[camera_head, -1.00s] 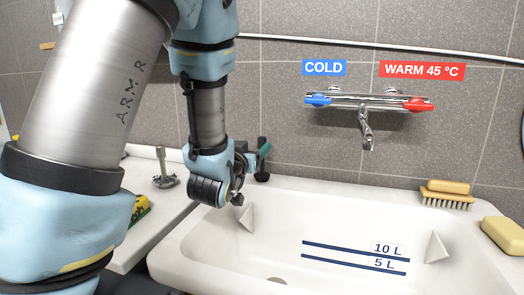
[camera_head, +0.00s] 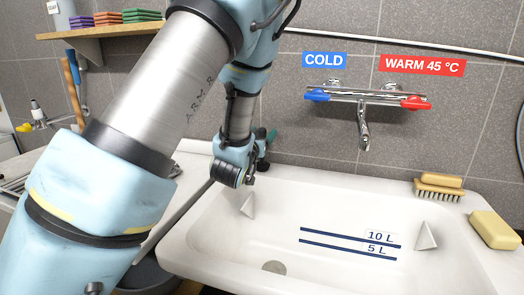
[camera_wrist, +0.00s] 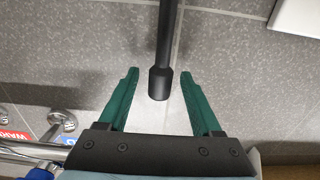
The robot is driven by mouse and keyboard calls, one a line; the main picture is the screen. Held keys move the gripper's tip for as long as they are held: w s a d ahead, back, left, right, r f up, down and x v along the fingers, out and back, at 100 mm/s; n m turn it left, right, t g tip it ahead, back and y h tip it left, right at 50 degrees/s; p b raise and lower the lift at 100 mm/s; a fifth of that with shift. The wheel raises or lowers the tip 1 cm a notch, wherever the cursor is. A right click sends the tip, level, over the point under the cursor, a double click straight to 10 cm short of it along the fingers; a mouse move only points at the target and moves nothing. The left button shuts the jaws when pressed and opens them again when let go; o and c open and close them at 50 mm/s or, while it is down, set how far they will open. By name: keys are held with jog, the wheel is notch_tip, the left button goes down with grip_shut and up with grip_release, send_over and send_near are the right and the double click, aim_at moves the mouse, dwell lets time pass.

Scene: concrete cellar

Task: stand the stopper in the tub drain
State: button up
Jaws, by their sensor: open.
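A slim black upright post (camera_head: 262,160) with a dark base stands at the tub's back left corner. It seems to be the stopper. In the wrist view, which is upside down, it appears as a black rod (camera_wrist: 160,82) with a thicker end, between the green fingers. My gripper (camera_wrist: 158,98) is open, with clear gaps beside the rod. In the head view my wrist hides most of the gripper; a green finger shows behind the post. The drain (camera_head: 274,268) is a grey disc in the floor of the white tub (camera_head: 340,185), with nothing standing on it.
The tap (camera_head: 364,125) juts from the tiled wall above the tub. A brush (camera_head: 438,190) and a soap block (camera_head: 495,230) lie on the right rim. Two pale fins (camera_head: 248,206) (camera_head: 427,236) stick up inside the tub. A shelf (camera_head: 100,30) is at upper left.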

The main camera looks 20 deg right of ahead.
grip_shut()
dwell(0.4)
dwell(0.9)
